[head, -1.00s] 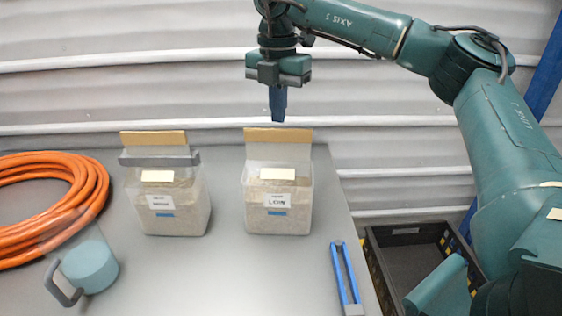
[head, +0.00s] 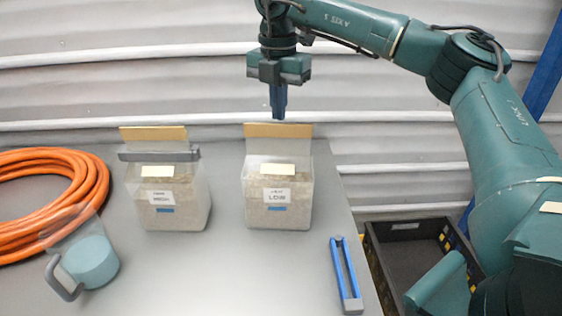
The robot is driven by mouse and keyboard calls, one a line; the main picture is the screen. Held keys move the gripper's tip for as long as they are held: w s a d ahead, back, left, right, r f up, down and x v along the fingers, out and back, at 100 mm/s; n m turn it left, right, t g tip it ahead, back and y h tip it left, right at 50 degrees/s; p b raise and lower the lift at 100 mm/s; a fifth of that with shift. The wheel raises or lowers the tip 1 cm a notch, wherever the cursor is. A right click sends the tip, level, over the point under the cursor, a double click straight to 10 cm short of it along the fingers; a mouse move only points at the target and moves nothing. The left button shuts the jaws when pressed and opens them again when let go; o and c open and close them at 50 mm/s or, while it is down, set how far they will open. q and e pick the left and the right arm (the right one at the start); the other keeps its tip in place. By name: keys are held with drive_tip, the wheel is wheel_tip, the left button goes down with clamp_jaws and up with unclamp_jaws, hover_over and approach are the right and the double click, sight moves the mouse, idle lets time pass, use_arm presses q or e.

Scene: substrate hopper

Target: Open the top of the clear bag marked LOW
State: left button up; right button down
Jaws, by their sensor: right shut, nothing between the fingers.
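The clear bag marked LOW (head: 277,210) stands upright on the grey table, filled with a tan grainy material. A tan strip (head: 277,130) runs along its top edge, and a pale yellow tag sits above its white label. No grey bar shows across its top. My right gripper (head: 278,112) points down just above that strip, its blue fingers shut with nothing between them. Whether the fingertips touch the strip is hard to tell. My left gripper is not in view.
A similar bag (head: 168,210) with a grey bar (head: 158,155) across its top stands to the left. A blue clip-like tool (head: 346,277) lies at the right. A teal scoop (head: 90,263) and an orange hose coil (head: 45,200) lie left. A dark crate (head: 405,260) stands beyond the table's right edge.

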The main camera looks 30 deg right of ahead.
drive_tip(key=shift+s+f, duration=0.1)
drive_tip(key=shift+f, duration=0.1)
idle(0.3)
drive_tip(key=shift+s+a+b, duration=0.9)
drive_tip(key=shift+s, duration=0.25)
drive_tip(key=shift+s+a+b, duration=0.5)
drive_tip(key=shift+s+a, duration=0.15)
drive_tip(key=shift+s, duration=0.25)
drive_tip(key=shift+s+a+b, duration=0.5)
drive_tip(key=shift+s+a, duration=0.15)
drive_tip(key=shift+s, duration=0.25)
drive_tip(key=s+a+b, duration=0.1)
drive_tip(key=s, duration=0.1)
drive_tip(key=s+a+f+b, duration=0.1)
drive_tip(key=s+a+b, duration=0.1)
drive_tip(key=shift+f, duration=0.15)
